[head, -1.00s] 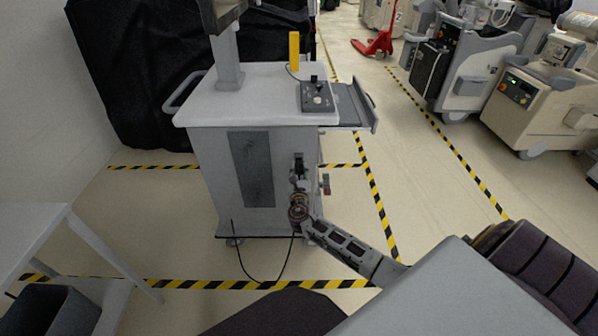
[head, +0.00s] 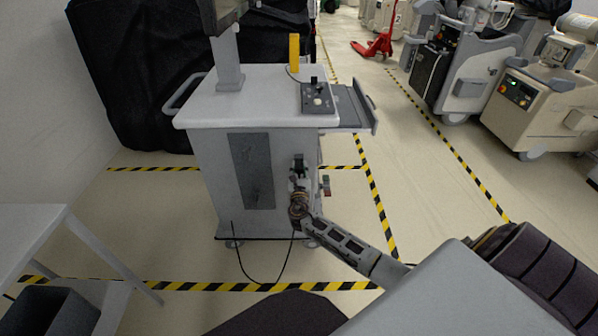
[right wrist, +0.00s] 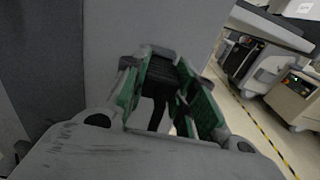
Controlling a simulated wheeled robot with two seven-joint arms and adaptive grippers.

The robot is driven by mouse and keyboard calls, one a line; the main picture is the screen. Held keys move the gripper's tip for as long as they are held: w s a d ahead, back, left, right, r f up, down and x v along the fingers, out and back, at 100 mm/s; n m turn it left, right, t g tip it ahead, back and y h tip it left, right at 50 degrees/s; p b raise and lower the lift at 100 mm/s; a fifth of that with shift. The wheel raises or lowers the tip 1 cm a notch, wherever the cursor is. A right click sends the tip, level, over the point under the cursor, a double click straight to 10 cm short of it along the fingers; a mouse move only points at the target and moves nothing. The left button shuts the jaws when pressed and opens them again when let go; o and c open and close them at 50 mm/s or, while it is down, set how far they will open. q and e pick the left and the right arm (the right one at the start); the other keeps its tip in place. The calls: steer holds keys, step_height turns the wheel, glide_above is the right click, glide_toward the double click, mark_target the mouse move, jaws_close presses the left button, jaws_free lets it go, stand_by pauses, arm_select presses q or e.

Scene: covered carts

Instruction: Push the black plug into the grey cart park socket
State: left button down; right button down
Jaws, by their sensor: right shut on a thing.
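The grey cart (head: 212,170) stands ahead with a dark panel on its front. My right gripper (head: 299,178) is up against the right part of that front. In the right wrist view its green-lined fingers (right wrist: 170,85) are shut on the black plug (right wrist: 160,75), close to the grey cart surface. A black cable (head: 279,277) hangs from near the gripper, loops on the floor and rises at the cart's lower left. The park socket cannot be made out; the gripper and plug cover that area. I cannot tell whether the plug touches it. My left gripper is not in view.
A control box (head: 317,97) and a yellow post (head: 294,53) are on the cart top. A white table (head: 30,240) stands at left, a black-covered object (head: 130,90) behind. Beige machines (head: 540,95) stand at right. Taped floor between is clear.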

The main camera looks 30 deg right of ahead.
steer(key=shift+x, duration=0.95)
stand_by(0.3)
steer(key=c, duration=1.1)
jaws_free()
steer(key=shift+s, duration=0.1)
steer(key=shift+v, duration=5.95)
steer(key=shift+a, duration=0.1)
